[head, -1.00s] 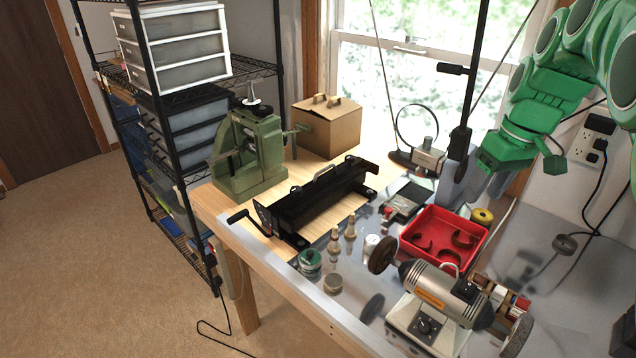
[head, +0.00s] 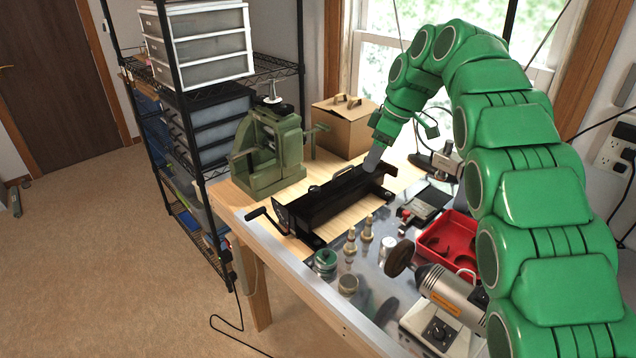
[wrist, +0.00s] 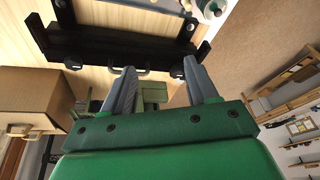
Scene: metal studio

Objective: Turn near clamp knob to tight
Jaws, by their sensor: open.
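The black clamping tool (head: 325,205) lies along the wooden tabletop, with a crank (head: 262,214) at its near left end. In the wrist view, the black tool (wrist: 110,48) spans the upper left, with a small dark knob-like part (wrist: 177,70) on its edge between my fingers. I cannot tell if it is the near clamp knob, or how tight it is. My gripper (head: 371,164) hangs by the tool's far right end. In the wrist view, my gripper (wrist: 160,72) is open, fingers apart and seemingly empty. My fingers hide part of the tool's far end.
A green press (head: 268,155) stands left of the tool, and a cardboard box (head: 343,128) behind it. Brass fittings (head: 350,246), a green tin (head: 325,262), a red tray (head: 452,240) and a bench grinder (head: 445,292) crowd the front and right.

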